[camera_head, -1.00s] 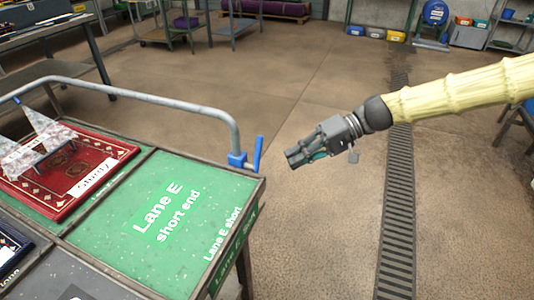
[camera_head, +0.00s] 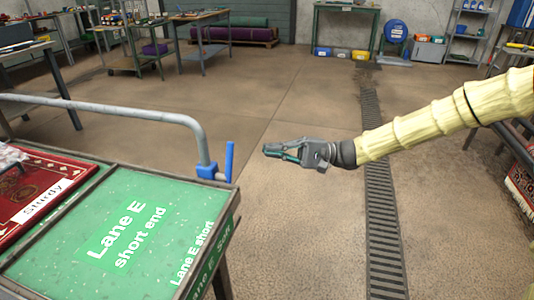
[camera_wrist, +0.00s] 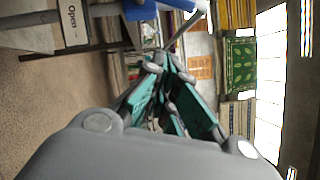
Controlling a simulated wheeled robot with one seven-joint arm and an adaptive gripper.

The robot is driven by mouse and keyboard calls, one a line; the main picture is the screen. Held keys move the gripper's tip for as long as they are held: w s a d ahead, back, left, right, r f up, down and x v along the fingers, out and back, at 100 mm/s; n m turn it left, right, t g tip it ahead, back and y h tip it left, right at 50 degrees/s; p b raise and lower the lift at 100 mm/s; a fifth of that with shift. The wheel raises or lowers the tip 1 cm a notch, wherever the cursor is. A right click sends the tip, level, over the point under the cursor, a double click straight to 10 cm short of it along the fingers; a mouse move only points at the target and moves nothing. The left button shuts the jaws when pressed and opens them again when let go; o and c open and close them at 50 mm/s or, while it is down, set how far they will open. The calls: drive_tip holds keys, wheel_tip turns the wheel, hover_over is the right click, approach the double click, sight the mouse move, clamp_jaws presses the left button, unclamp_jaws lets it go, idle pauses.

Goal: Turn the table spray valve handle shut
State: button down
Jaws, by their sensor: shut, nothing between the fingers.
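The blue valve handle (camera_head: 229,160) stands upright beside its blue valve body (camera_head: 207,171), at the end of the grey pipe near the green table's corner. My gripper (camera_head: 266,151) is shut and empty. In the head view it lies just right of the handle, pointing left, with a gap in the picture between them. In the wrist view my closed gripper (camera_wrist: 160,62) shows teal pads. A blue part of the valve (camera_wrist: 155,8) shows at the top edge, cut off. A label reading "Open" (camera_wrist: 72,22) is at the upper left.
The green "Lane E short end" table (camera_head: 60,260) fills the lower left, with a red rug (camera_head: 40,175) on it. The grey pipe (camera_head: 120,109) arches over its far side. Open floor and a drain grate (camera_head: 383,220) lie to the right.

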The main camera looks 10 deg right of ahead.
drive_tip(key=s+a+r+b, duration=0.1)
drive_tip(key=s+a+r, duration=0.1)
drive_tip(key=a, duration=0.6)
drive_tip(key=shift+s+a+r+b, duration=0.2)
drive_tip(key=shift+s+r+b, duration=0.15)
drive_tip(key=shift+s, duration=0.5)
drive_tip(key=shift+s+a+r+n+g+h, duration=0.1)
drive_tip(key=shift+s+r+n+h, duration=0.25)
drive_tip(key=shift+n, duration=0.4)
drive_tip(key=shift+s+a+r+n+g+h, duration=0.15)
drive_tip(key=shift+r+n+h, duration=0.25)
drive_tip(key=shift+n, duration=0.4)
drive_tip(key=shift+s+a+r+n+g+h, duration=0.1)
drive_tip(key=shift+s+r+n+h, duration=0.3)
drive_tip(key=shift+n, duration=0.35)
